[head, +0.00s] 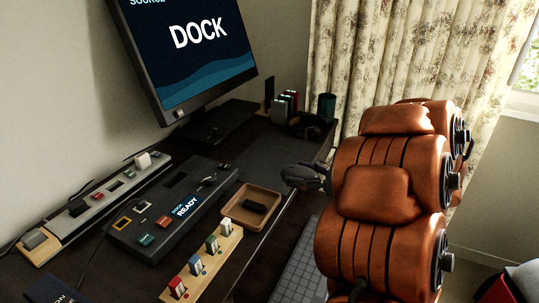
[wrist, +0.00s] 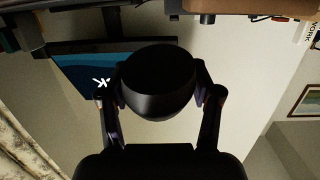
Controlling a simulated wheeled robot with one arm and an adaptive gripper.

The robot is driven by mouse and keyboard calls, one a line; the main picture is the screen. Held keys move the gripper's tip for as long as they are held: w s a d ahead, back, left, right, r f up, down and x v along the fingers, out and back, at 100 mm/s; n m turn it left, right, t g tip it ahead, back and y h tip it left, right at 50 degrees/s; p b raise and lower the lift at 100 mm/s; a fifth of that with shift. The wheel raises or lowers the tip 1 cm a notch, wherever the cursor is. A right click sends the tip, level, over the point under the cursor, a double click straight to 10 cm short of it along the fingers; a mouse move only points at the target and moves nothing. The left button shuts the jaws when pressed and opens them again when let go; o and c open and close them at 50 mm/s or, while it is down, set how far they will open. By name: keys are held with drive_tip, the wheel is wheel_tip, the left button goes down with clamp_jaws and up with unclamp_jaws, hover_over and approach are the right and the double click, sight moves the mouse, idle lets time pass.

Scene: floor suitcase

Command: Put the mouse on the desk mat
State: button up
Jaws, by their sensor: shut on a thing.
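My gripper (head: 306,178) is beside the right edge of the dark desk, at the end of my brown arm. In the wrist view my gripper (wrist: 158,92) has a finger on each side of a smooth, black, rounded thing, which I take to be the mouse (wrist: 157,78). It is held with nothing touching it but the fingers. In the head view the mouse is hard to tell from the dark gripper. A dark grey flat patch (head: 262,148) on the desk beyond the tray may be the desk mat; its edges are unclear.
A wooden tray (head: 233,208) holds a small black thing. A wooden rack (head: 205,262) with several coloured sticks stands nearer. A dark dock (head: 160,222) lies left of the tray. The monitor (head: 190,50) stands behind. A green cup (head: 326,106) stands at the far end.

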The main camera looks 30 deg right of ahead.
drive_tip(key=b, duration=0.2)
hover_over(277, 167)
drive_tip(key=shift+s+f, duration=0.3)
drive_tip(key=shift+f, duration=0.35)
drive_tip(key=shift+w+f, duration=0.15)
drive_tip(key=shift+w, duration=0.35)
drive_tip(key=shift+f+b, duration=0.55)
drive_tip(key=shift+f, duration=1.05)
drive_tip(key=shift+s+f, duration=0.1)
drive_tip(key=shift+f, duration=0.1)
drive_tip(key=o, duration=1.2)
drive_tip(key=shift+c, duration=0.2)
drive_tip(key=shift+r, duration=0.1)
drive_tip(key=shift+s+d+r, duration=0.1)
drive_tip(key=shift+r, duration=0.05)
drive_tip(key=p+v, duration=0.2)
drive_tip(key=v, duration=0.9)
drive_tip(key=shift+s+d, duration=0.15)
drive_tip(key=shift+s, duration=0.25)
